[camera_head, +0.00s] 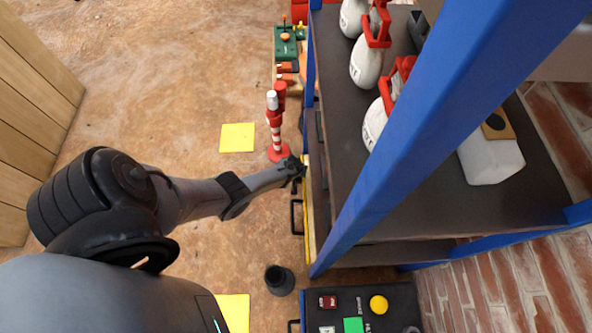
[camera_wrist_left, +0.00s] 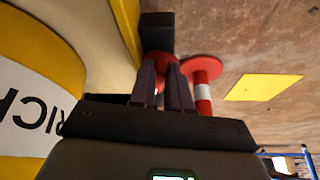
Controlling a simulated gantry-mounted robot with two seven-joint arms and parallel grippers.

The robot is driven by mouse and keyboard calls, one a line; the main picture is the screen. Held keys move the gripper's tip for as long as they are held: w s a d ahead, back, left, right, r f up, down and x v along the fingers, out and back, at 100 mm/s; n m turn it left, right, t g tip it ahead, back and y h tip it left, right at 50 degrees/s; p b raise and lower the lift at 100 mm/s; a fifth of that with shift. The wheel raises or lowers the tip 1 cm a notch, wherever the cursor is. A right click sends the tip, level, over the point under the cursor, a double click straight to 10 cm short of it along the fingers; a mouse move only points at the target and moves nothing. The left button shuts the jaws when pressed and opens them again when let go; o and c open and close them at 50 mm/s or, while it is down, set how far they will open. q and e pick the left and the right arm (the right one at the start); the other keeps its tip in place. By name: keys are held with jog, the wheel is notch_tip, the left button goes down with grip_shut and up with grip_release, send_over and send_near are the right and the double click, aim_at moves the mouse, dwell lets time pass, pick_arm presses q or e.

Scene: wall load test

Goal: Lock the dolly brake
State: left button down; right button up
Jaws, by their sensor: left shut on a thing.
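My left gripper (camera_head: 296,168) reaches in from the left to the yellow edge (camera_head: 309,215) low on the blue-framed shelf. It also shows in the left wrist view (camera_wrist_left: 166,90), where its fingers are close together. I cannot tell whether this part is the dolly brake. A similar black handle (camera_head: 296,216) sticks out farther along the yellow edge. My right gripper is not in view.
A red-and-white post (camera_head: 274,135) stands just beyond the gripper. Yellow floor squares (camera_head: 237,137) lie to the left. A dark cone-like object (camera_head: 279,280) and a black button panel (camera_head: 345,307) are nearer. A yellow-and-white drum (camera_wrist_left: 40,95) is close to the wrist.

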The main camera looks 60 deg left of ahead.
pick_arm(q)
jog(key=c, duration=1.1)
grip_release()
jog(key=shift+s+a, duration=0.1)
jog(key=shift+a, duration=0.05)
